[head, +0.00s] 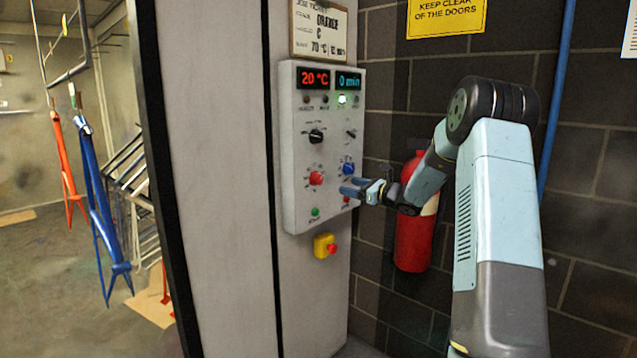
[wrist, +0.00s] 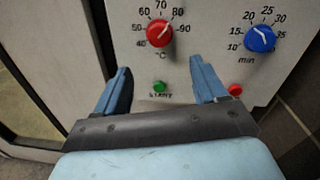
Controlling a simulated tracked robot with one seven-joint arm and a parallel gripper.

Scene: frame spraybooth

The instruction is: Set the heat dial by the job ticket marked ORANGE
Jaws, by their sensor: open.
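The red heat dial (head: 316,178) is on the grey control panel (head: 290,120), low on its left side. It shows closer in the wrist view (wrist: 159,33), with a scale from 40 to 90 °C around it; its exact setting is hard to read. The job ticket (head: 320,30) above the panel reads ORANGE and seems to say 70 °C; the minutes are blurred. The red display (head: 315,78) reads 20 °C. My gripper (wrist: 160,78) is open and empty, below the red dial, its fingers either side of the green start button (wrist: 159,87) in the wrist view.
A blue dial (wrist: 260,38) with minute marks sits right of the red one, above a red button (wrist: 236,90). A yellow emergency-stop box (head: 325,246) is below the panel. A fire extinguisher (head: 412,235) hangs behind my arm. Orange (head: 66,165) and blue frames (head: 96,190) hang at left.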

